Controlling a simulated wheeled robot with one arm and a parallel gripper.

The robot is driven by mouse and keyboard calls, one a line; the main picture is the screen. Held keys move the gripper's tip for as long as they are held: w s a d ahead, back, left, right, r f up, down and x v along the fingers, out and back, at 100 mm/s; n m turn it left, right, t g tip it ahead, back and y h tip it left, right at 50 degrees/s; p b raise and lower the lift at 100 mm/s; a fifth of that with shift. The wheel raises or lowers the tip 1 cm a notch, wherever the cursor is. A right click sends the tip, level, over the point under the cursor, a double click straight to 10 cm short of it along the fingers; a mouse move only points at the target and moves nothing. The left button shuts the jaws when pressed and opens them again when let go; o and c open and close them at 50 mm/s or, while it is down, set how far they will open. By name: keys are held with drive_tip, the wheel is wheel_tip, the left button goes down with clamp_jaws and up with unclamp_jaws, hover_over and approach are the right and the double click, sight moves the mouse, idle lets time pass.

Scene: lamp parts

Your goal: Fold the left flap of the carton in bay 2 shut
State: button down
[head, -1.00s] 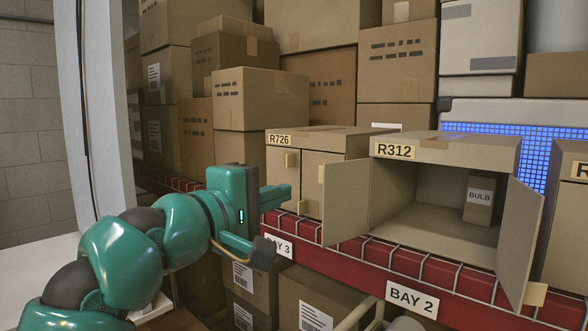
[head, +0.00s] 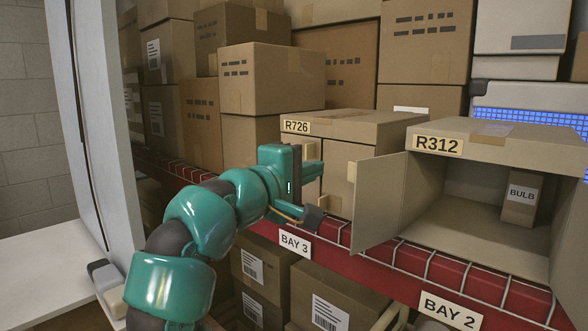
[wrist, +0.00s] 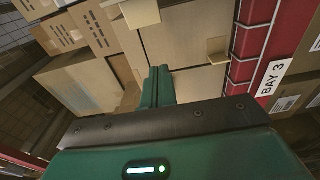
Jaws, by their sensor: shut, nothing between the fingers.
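The bay 2 carton, marked R312 (head: 483,140), stands on the red shelf with its front open. Its left flap (head: 376,204) is swung outward toward me, and its right flap (head: 571,235) is also open, partly cut off by the picture edge. A small box marked BULB (head: 521,197) stands inside at the right. My gripper (head: 315,171) is shut and empty, left of the left flap and apart from it, in front of the R726 carton. Its closed fingers also show in the wrist view (wrist: 158,72). The bay 2 carton cannot be made out in the wrist view.
The closed R726 carton (head: 350,127) stands left of the bay 2 carton, with small tabs on its front. The wire-edged red shelf (head: 400,268) runs below both. Stacked cartons (head: 270,78) fill the back. A pale upright panel (head: 105,130) stands at left.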

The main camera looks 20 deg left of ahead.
drive_tip(key=d, duration=0.1)
drive_tip(key=d+p, duration=0.1)
drive_tip(key=d, duration=0.1)
drive_tip(key=shift+s+d, duration=0.25)
drive_tip(key=shift+d, duration=0.15)
drive_tip(key=shift+s+d, duration=0.1)
idle(0.4)
